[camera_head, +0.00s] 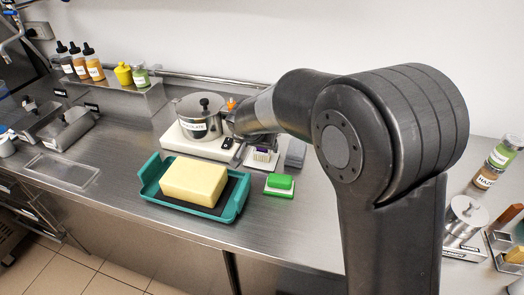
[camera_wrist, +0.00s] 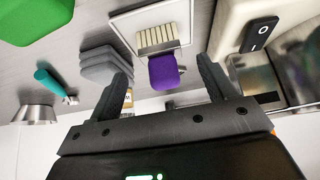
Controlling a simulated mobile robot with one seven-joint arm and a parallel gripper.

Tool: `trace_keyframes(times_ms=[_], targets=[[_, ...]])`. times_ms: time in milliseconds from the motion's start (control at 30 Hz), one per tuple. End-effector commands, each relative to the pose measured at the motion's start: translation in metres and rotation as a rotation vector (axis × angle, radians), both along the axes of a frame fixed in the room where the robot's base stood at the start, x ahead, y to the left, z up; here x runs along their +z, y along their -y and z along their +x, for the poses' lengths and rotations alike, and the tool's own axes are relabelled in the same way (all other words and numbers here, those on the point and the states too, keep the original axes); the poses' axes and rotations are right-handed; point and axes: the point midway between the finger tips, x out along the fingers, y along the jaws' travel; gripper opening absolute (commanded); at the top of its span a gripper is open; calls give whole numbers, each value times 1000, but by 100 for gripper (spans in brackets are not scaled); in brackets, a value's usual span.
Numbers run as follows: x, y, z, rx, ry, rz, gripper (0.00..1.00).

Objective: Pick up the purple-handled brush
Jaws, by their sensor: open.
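The purple handle (camera_wrist: 166,72) shows in the wrist view as a short rounded block between my open fingers. It adjoins a pale striped part on a white rectangular piece (camera_wrist: 182,22); I cannot tell how they join. In the head view a small white piece with a pale patch (camera_head: 261,158) lies just beside my gripper, and the purple handle is hard to make out there. My gripper (camera_wrist: 163,70) is open, with one finger on each side of the handle; contact is not clear. In the head view my gripper (camera_head: 241,150) is partly hidden by my arm.
A white scale (camera_head: 190,146) bearing a steel pot (camera_head: 199,112) stands close left of my gripper. A teal tray (camera_head: 152,177) with a butter block (camera_head: 194,181), a green-topped block (camera_head: 280,183) and a grey stack (camera_head: 296,152) are nearby. The wall is behind.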

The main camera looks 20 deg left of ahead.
Motion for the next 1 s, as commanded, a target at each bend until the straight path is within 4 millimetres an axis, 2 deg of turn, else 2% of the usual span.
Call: trace_keyframes(times_ms=[167,500,833,1000], targets=[[-11,0,7,-1,0,-1,76],[-50,-1,28,-1,-2,-2,76],[-54,-2,31,0,0,0,76],[-54,-2,31,0,0,0,62]])
